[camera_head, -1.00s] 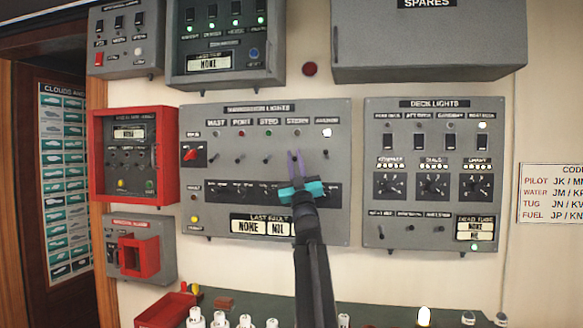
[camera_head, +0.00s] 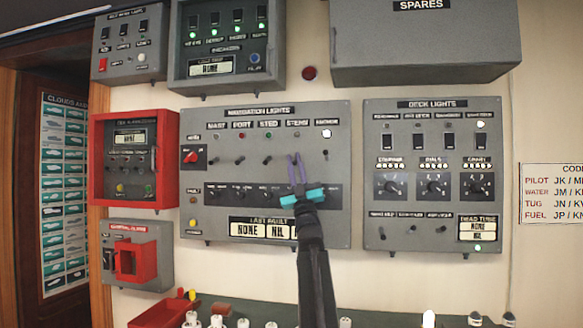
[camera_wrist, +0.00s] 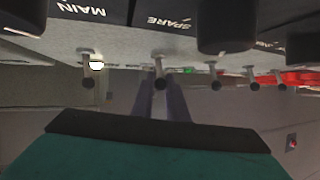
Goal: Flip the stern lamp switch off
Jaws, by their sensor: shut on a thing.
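The navigation lights panel (camera_head: 340,170) is a grey box in the middle of the head view, with a row of small toggle switches under labels. My gripper (camera_head: 296,159) has its purple fingers up at the stern column, right below the STERN label. In the wrist view, upside down, my gripper (camera_wrist: 160,88) is shut on the stern switch (camera_wrist: 158,62), a thin metal toggle with a dark tip. The fingers hide part of the toggle in the head view.
Neighbouring toggles stand close on both sides, including the anchor switch (camera_wrist: 87,72). The anchor lamp (camera_head: 326,133) glows white. A lower switch row is behind my fingers. The deck lights panel (camera_head: 372,150) is to the right, a red-framed alarm box (camera_head: 97,160) to the left.

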